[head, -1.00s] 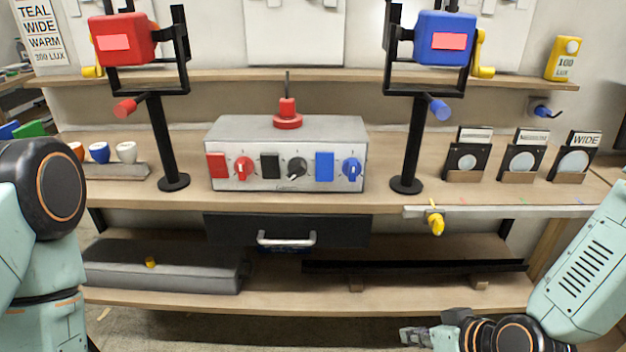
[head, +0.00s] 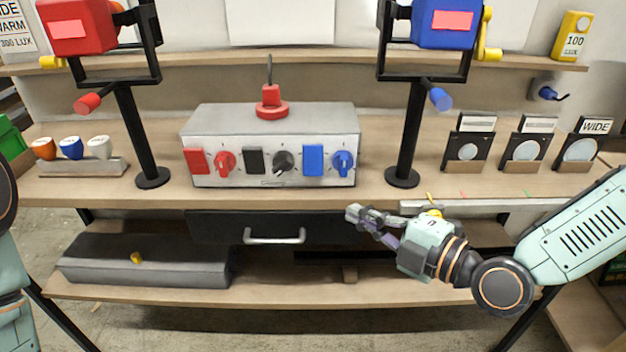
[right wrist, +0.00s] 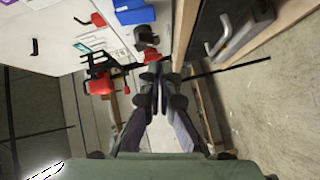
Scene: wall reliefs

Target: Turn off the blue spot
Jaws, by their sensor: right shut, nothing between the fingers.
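The blue spot lamp (head: 445,24) hangs in a black yoke on a stand at the upper right, with a yellow crank on its side. The grey control box (head: 270,117) on the shelf carries a blue rocker switch (head: 313,160) and a blue knob (head: 343,162) at its right end. My right gripper (head: 353,214) is shut and empty. In the head view it appears below the box's right end, near the shelf's front edge, apart from the blue controls. Its closed fingers show in the right wrist view (right wrist: 158,85). My left gripper is out of view.
Red controls (head: 196,161) and black controls (head: 255,161) share the box front. A drawer handle (head: 274,236) is below.

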